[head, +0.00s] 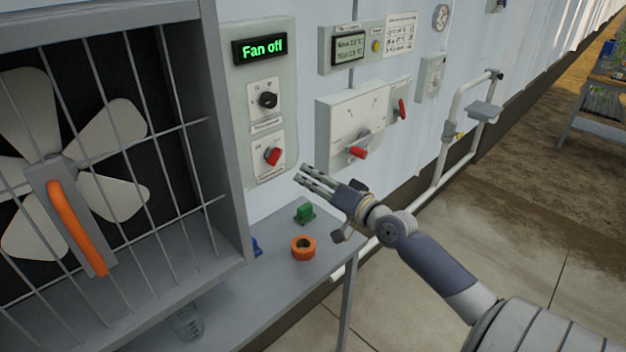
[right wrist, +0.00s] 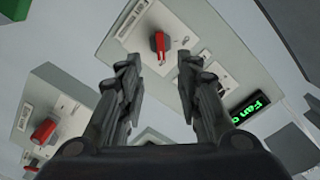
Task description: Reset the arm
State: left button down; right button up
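My right gripper (head: 305,175) reaches in from the lower right in the head view. It is in front of the wall panels, just right of the fan control panel (head: 264,190). In the right wrist view its two fingers (right wrist: 158,68) stand apart with nothing between them. Beyond them that view shows a red switch (right wrist: 159,44) on a panel, with the green "Fan" display (right wrist: 250,105) at the right. In the head view the display (head: 262,48) reads "Fan off". My left gripper is not in view.
A grey table (head: 310,270) below holds an orange ring (head: 303,248) and a green block (head: 304,213). A panel with red levers (head: 360,130) and white pipes (head: 445,150) are on the wall. Open floor is at right.

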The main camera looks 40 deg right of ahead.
dwell(0.5)
jog(key=s+a+f+n+g+y, duration=0.1)
jog(key=s+a+f+n+g, duration=0.3)
jog(key=a+f, duration=0.45)
jog(key=s+a+f+n+g+y, duration=0.1)
jog(key=s+a+f+n+g, duration=0.15)
jog(key=s+a+f, duration=0.5)
jog(key=s+a+f+n+g+h, duration=0.2)
jog(key=s+a+f+g, duration=0.2)
jog(key=s, duration=0.5)
jog(key=s+a+f+n+g+h, duration=0.1)
jog(key=s+a+f+n+g, duration=0.2)
jog(key=s, duration=0.7)
notch_tip(320, 180, down, 25)
jog(key=m+g, duration=0.1)
jog(key=g, duration=0.1)
jog(key=s+d+f+g, duration=0.1)
jog(key=s+d+f, duration=0.1)
jog(key=s+f, duration=1.5)
jog(key=shift+s+d+f, duration=0.35)
jog(key=shift+s, duration=0.2)
